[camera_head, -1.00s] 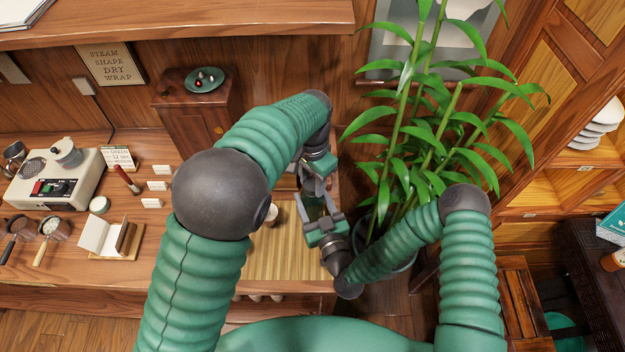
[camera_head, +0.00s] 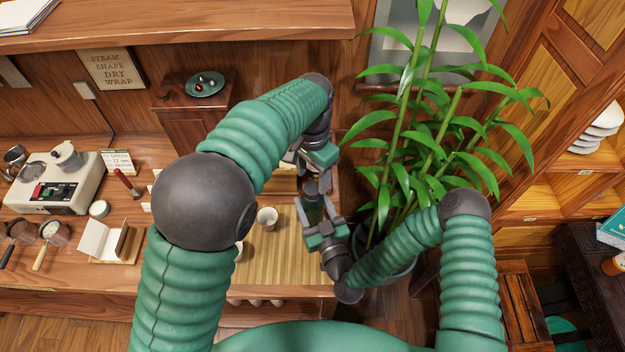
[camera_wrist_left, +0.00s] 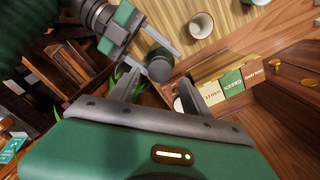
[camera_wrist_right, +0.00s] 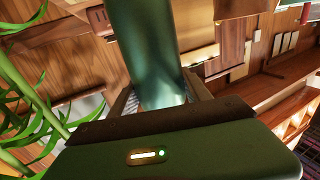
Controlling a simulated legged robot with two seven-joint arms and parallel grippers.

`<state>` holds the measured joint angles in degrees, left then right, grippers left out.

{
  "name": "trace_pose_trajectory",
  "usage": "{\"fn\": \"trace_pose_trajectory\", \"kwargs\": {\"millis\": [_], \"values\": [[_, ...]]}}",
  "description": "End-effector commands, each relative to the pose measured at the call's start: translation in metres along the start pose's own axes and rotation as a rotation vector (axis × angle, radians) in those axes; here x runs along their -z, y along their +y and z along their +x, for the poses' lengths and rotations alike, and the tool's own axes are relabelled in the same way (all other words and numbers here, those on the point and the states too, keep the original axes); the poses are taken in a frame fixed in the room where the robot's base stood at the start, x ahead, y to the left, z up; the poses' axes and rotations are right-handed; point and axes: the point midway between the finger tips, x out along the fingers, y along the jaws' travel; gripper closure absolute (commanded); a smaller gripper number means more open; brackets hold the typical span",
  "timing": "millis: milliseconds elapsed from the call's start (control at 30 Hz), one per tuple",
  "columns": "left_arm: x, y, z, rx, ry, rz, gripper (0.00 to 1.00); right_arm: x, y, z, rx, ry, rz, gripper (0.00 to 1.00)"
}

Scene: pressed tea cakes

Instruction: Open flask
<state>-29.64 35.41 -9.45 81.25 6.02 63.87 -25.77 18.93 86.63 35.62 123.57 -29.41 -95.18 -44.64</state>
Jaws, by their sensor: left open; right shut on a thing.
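The flask (camera_head: 313,210) is a dark green cylinder with a dark cap (camera_head: 311,188) at its upper end. My right gripper (camera_head: 322,229) is shut on the flask's body and holds it above the right edge of the slatted mat. The flask fills the space between the fingers in the right wrist view (camera_wrist_right: 147,50). My left gripper (camera_head: 313,168) is open just behind the cap in the head view; its fingers are partly hidden. In the left wrist view the dark round cap (camera_wrist_left: 160,66) shows near the open fingertips; I cannot tell whether they touch it.
A slatted mat (camera_head: 270,265) lies on the wooden counter, with a white cup (camera_head: 267,218) on it. A tall potted plant (camera_head: 420,150) stands close to the right of both grippers. A grinder-like appliance (camera_head: 55,185) and small tools stand on the left.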

Motion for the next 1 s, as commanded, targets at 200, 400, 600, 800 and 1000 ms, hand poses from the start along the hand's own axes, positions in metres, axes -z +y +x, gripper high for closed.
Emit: {"fn": "trace_pose_trajectory", "kwargs": {"millis": [200,400,600,800,1000], "values": [[0.0,-0.001,-0.03,-0.001,0.003,0.0,0.44,-0.001,0.0,0.0,-0.001,-0.003,-0.001,1.0],[-0.001,0.0,-0.011,-0.001,-0.003,-0.001,0.44,-0.001,0.0,0.0,0.0,-0.003,0.0,1.0],[-0.001,0.0,0.027,-0.001,-0.003,0.0,0.44,-0.001,0.0,0.0,0.0,-0.003,0.0,1.0],[0.0,0.0,0.046,0.0,0.0,0.001,0.44,-0.001,0.0,0.0,0.0,-0.003,0.0,1.0],[0.0,0.0,0.047,0.0,0.001,0.0,0.44,-0.001,0.0,0.0,0.0,-0.003,0.0,1.0]]}}
